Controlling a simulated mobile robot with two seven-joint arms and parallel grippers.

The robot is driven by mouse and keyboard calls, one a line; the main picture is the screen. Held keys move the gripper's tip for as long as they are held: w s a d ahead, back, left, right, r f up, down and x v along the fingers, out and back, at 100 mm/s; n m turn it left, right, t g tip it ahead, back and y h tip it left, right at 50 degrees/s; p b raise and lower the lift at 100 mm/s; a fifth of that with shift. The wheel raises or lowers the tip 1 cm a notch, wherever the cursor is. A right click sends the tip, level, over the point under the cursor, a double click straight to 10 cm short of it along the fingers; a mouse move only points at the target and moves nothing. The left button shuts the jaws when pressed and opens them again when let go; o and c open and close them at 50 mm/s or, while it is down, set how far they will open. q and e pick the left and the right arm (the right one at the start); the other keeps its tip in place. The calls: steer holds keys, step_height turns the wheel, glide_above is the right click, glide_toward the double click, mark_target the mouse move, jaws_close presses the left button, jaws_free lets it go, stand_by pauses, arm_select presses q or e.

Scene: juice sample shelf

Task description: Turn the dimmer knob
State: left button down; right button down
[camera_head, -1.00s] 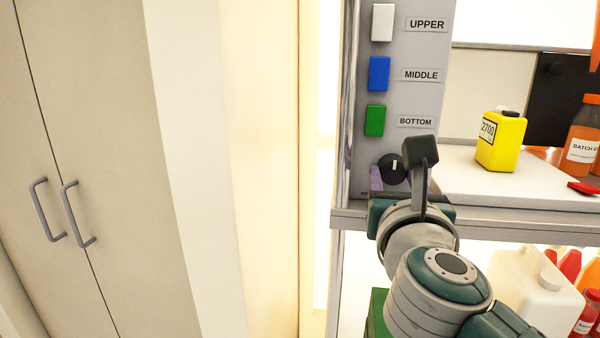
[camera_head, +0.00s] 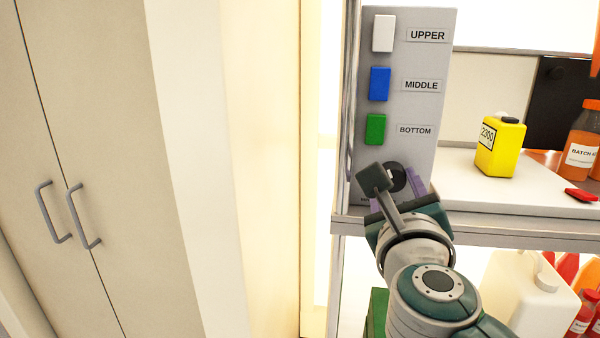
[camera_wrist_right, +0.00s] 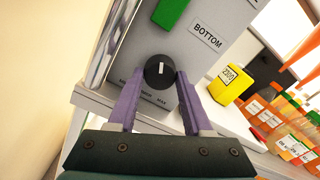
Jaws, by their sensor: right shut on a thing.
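The dimmer knob (camera_head: 398,177) is a round black knob with a white mark, low on the grey switch panel (camera_head: 405,62). In the head view it is partly hidden behind my right wrist. In the right wrist view the knob (camera_wrist_right: 159,72) shows between the two purple fingers, its mark near upright, above small partly hidden print. My right gripper (camera_wrist_right: 158,81) is shut on the knob, one finger on each side; it also shows in the head view (camera_head: 396,187). My left gripper is out of view.
White, blue (camera_head: 379,84) and green (camera_head: 375,129) switches, labelled UPPER, MIDDLE and BOTTOM, sit above the knob. Orange bottles (camera_head: 583,135) and a red item (camera_head: 582,195) are to the right. A white jug (camera_head: 525,288) stands below. A cabinet (camera_head: 110,120) is at left.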

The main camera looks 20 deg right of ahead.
steer(key=n+p, duration=0.2)
steer(key=n, duration=0.3)
steer(key=shift+r, duration=0.15)
steer(key=shift+n+p, duration=0.45)
steer(key=shift+n, duration=1.55)
steer(key=shift+c, duration=1.7)
jaws_free()
